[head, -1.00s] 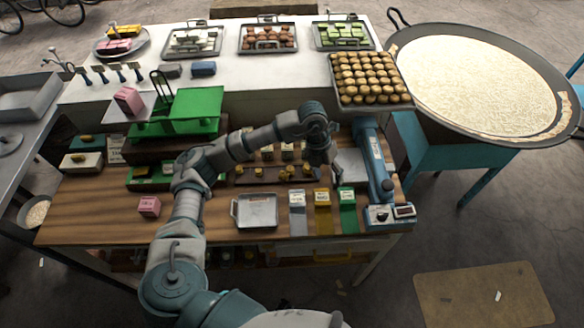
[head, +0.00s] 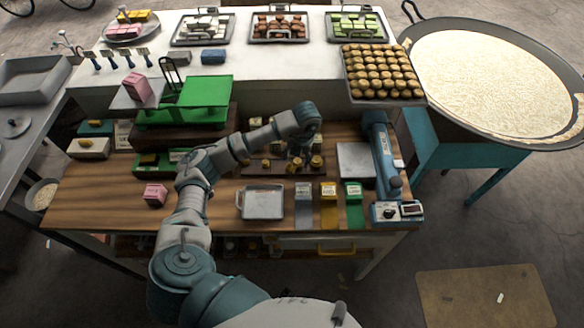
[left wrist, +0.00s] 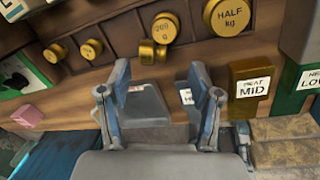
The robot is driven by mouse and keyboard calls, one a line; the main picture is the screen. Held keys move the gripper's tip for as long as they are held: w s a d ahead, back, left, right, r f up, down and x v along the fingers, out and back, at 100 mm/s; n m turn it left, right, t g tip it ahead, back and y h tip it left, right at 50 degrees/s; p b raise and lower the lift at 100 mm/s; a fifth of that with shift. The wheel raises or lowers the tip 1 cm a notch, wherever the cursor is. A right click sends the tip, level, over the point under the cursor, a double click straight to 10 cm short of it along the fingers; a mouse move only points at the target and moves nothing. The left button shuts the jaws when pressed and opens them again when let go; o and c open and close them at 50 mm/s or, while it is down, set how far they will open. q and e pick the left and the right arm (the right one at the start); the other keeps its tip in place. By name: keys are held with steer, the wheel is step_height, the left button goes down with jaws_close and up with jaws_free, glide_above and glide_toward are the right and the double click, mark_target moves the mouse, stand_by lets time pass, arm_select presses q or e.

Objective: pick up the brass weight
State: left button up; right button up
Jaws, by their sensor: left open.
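Several brass weights stand on a dark wooden rack (head: 251,171) in the middle of the bench. In the head view one brass weight (head: 316,162) shows just right of my left gripper (head: 299,153), which partly hides the row. In the left wrist view, a large weight marked HALF kg (left wrist: 230,17), a 200 g weight (left wrist: 165,27) and smaller weights (left wrist: 90,49) lie beyond the fingertips. My left gripper (left wrist: 162,88) is open, with nothing between its fingers. My right gripper is not in view.
A green balance scale (head: 190,103) with a pink block (head: 137,86) stands behind left. A metal tray (head: 262,203) and cards, one reading MID (left wrist: 253,88), are in front. The bench's front left is mostly clear.

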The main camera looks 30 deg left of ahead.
mark_target(292, 168)
arm_select(q)
steer(key=f, duration=0.1)
steer(key=a+f, duration=0.1)
steer(key=f, duration=0.1)
steer(key=a+f+p, duration=0.1)
steer(key=f, duration=0.1)
steer(key=shift+s, duration=0.25)
steer(key=shift+a+f, duration=0.1)
steer(key=shift+f, duration=0.05)
steer(key=shift+d, duration=0.45)
steer(key=c, duration=1.1)
steer(key=shift+a, duration=0.1)
jaws_close()
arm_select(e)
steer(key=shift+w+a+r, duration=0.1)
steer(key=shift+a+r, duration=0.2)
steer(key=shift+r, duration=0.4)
